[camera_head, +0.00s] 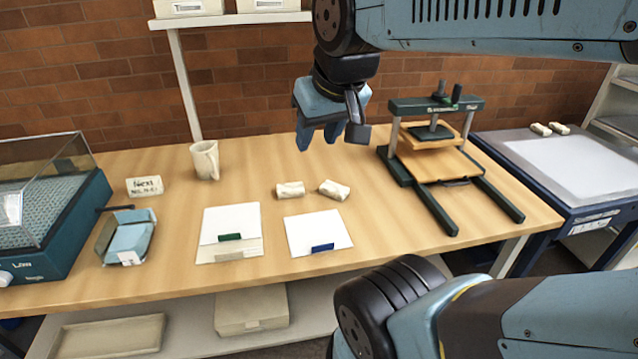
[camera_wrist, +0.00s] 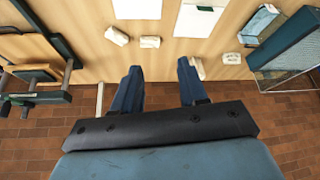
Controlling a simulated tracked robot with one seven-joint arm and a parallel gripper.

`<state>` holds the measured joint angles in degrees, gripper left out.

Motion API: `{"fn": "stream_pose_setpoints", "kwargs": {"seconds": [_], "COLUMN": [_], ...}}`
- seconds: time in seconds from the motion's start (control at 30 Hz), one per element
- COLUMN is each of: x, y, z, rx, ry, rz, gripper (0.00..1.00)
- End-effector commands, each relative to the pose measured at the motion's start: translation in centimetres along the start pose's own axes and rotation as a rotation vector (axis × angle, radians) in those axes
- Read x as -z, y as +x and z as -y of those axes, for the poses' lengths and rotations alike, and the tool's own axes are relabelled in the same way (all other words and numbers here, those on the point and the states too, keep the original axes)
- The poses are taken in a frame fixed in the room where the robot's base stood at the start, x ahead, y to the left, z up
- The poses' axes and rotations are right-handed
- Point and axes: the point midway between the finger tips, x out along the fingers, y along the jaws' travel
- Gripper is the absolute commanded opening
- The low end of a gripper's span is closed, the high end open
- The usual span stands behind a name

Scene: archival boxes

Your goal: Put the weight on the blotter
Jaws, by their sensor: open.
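Two small cream wrapped weights lie side by side near the middle of the table, the left one (camera_head: 290,189) and the right one (camera_head: 334,190). Both show in the wrist view, (camera_wrist: 150,42) and (camera_wrist: 117,36) respectively. In front of them lie two white blotter-like sheets, one with a green tab (camera_head: 230,218) and one with a blue tab (camera_head: 318,228). I cannot tell which weight or sheet the task means. Nothing lies on the white sheets except their tabs and a pale strip on the green-tabbed one. My gripper (camera_head: 322,142) is open and empty, above and behind the weights; its fingers (camera_wrist: 158,70) point down toward the table.
A press (camera_head: 436,160) stands at the right, a mug (camera_head: 205,160) at the back left. A "Next" block (camera_head: 145,187), a blue tray (camera_head: 128,238) and a glass-lidded teal box (camera_head: 62,240) are at left. A white-topped side table (camera_head: 580,165) stands beyond the right end.

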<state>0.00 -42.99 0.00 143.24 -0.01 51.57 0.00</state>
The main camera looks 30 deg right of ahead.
Motion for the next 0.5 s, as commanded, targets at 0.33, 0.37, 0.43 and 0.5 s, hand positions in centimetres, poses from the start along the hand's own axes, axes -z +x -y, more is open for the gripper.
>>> {"fn": "stream_pose_setpoints", "kwargs": {"seconds": [0.33,0.37,0.43,0.5], "x": [1.5,1.9,3.1,4.3], "y": [0.9,1.2,2.0,3.1], "z": [-0.9,-1.1,-1.6,-2.2], "rx": [-0.001,-0.002,-0.007,-0.016], "ry": [0.138,0.18,0.297,0.434], "rz": [0.031,0.04,0.063,0.089], "gripper": [0.68,0.71,0.78,0.83]}}
